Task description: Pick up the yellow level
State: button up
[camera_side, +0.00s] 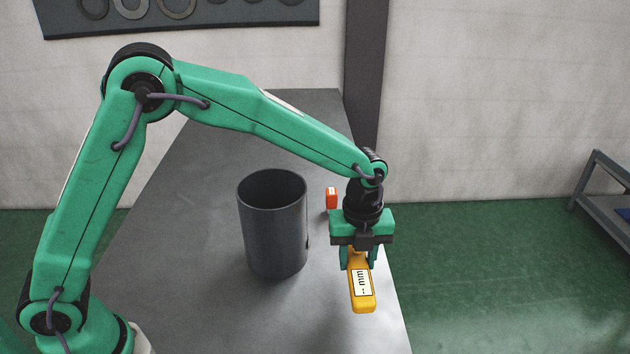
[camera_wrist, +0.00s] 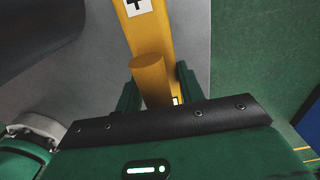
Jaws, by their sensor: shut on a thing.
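The yellow level (camera_side: 362,287) is a yellow-orange block with a white label reading "mm" on its face. In the side view it hangs below my gripper (camera_side: 359,258), near the right edge of the grey table. My gripper is shut on it, with a finger on either side. In the wrist view the yellow level (camera_wrist: 146,35) runs up from between the fingers of my gripper (camera_wrist: 158,90), with a round yellow stub near the jaws. Whether its lower end touches the table is hard to tell.
A dark grey open cylinder (camera_side: 273,225) stands on the table (camera_side: 200,230) left of my gripper; its wall also fills the upper left of the wrist view (camera_wrist: 40,25). A shelf (camera_side: 610,195) stands far right.

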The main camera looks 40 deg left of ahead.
aim_at(360, 279)
jog(key=shift+s+d+r, duration=1.5)
jog(key=shift+s+d, duration=0.15)
jog(key=shift+s, duration=0.15)
